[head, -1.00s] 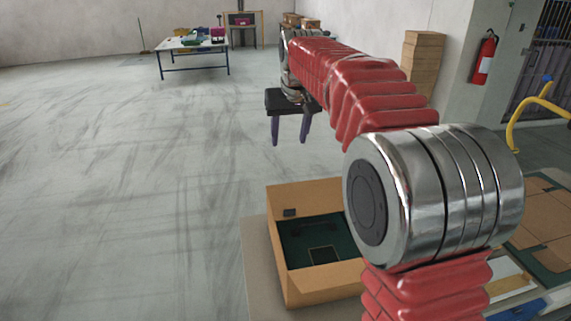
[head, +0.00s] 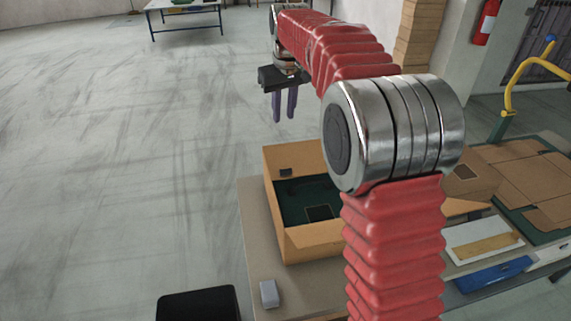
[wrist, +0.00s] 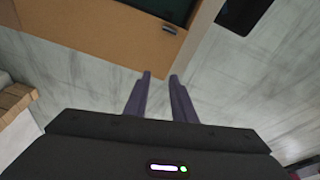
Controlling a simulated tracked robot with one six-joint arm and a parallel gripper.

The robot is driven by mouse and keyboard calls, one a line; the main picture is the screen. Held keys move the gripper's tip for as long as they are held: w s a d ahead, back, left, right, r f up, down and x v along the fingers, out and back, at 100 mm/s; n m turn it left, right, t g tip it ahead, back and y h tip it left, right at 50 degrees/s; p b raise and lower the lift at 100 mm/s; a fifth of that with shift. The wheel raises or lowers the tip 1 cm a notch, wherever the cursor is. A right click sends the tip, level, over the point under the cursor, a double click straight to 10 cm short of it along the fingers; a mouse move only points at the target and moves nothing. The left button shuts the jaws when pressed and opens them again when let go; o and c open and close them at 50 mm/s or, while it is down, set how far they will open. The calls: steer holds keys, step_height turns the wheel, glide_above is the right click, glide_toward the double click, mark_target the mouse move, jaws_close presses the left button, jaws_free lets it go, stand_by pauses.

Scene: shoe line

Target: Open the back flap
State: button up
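The cardboard box (head: 310,246) stands on a grey-beige table, with a dark green interior (head: 296,210). A brown panel, which looks like the back flap (head: 308,157), rises at its far side and bears a small dark tab (head: 286,172). The wrist view also shows this panel (wrist: 120,32) and the tab (wrist: 169,29). My gripper (head: 284,118) hangs beyond the box's far side, its two purple fingers pointing down. In the wrist view, the fingers (wrist: 160,76) are apart with nothing between them, clear of the panel. My arm hides the box's right part.
The grey-beige table (head: 262,255) carries a small grey block (head: 269,293) at the front. Flattened cardboard (head: 520,180), a white tray and a blue item (head: 492,274) lie at right. A yellow-railed structure (head: 515,85) stands behind them. Floor to the left is open.

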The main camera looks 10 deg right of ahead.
steer(key=f+n+g, duration=0.1)
steer(key=n, duration=0.4)
steer(key=s+f+n+g, duration=0.1)
steer(key=n, duration=0.4)
steer(key=s+f+n, duration=0.1)
steer(key=f+n, duration=0.1)
steer(key=n, duration=0.3)
steer(key=shift+s+g, duration=0.15)
steer(key=shift+g, duration=0.25)
steer(key=shift+f, duration=0.15)
glide_toward(285, 166)
steer(key=s+f, duration=0.1)
steer(key=f, duration=0.1)
steer(key=s+f, duration=0.3)
steer(key=f, duration=0.1)
steer(key=shift+s+a+f, duration=0.1)
steer(key=shift+s+a, duration=0.05)
steer(key=shift+a, duration=0.2)
jaws_close()
stand_by(1.0)
